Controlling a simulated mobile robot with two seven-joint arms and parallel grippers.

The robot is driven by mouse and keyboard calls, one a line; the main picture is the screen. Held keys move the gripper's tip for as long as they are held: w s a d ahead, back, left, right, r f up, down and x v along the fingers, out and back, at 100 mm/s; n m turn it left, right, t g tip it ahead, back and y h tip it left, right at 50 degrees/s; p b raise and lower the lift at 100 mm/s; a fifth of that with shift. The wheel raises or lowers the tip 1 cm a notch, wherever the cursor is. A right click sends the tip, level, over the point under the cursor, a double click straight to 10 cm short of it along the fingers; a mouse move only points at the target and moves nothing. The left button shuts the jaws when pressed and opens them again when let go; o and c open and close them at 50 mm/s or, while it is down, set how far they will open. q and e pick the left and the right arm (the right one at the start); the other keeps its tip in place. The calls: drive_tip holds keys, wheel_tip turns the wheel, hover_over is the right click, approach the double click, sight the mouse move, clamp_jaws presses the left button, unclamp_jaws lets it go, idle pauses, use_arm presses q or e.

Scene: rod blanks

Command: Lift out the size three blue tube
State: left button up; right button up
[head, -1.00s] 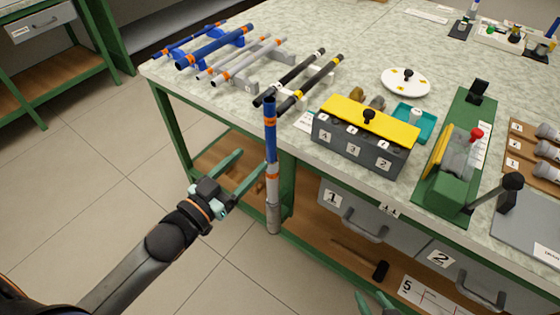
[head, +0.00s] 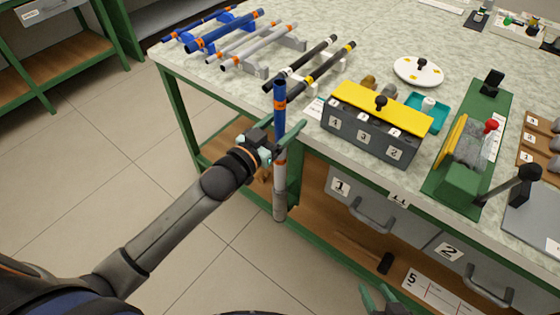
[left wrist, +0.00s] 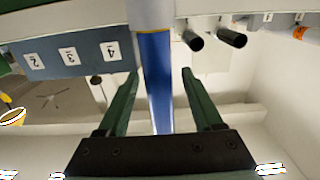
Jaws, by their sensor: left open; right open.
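A blue tube (head: 280,92) with an orange band stands upright at the bench's front edge, its lower part in a grey upright sleeve (head: 280,203). No size mark on it is readable. My left gripper (head: 284,134) is open at the tube, below its orange band. In the left wrist view the blue tube (left wrist: 157,78) shows between the two open fingers, with a gap on each side. More blue tubes (head: 225,34) lie on a rack at the back left. My right gripper (head: 381,298) is open and empty at the bottom of the head view.
Grey tubes (head: 258,45) and black tubes (head: 302,63) lie on supports behind the upright tube. A grey box with a yellow lid (head: 378,108) stands to the right. Green-based equipment (head: 465,165) is further right. The floor at left is clear.

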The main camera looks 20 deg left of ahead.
use_arm(q)
drive_tip(key=shift+w+d, duration=0.15)
drive_tip(key=shift+w, duration=0.3)
use_arm(e)
drive_tip(key=shift+r, duration=0.15)
use_arm(q)
drive_tip(key=c, duration=1.1)
use_arm(e)
drive_tip(key=shift+d+f, duration=0.1)
drive_tip(key=shift+f, duration=0.15)
use_arm(q)
drive_tip(key=shift+o, duration=0.2)
wheel_tip(320, 180, up, 28)
drive_tip(key=p, duration=0.8)
use_arm(e)
drive_tip(key=r, duration=0.3)
drive_tip(key=d+r, duration=0.1)
drive_tip(key=r, duration=0.1)
drive_tip(key=shift+s+r, duration=0.25)
drive_tip(key=shift+r, duration=0.1)
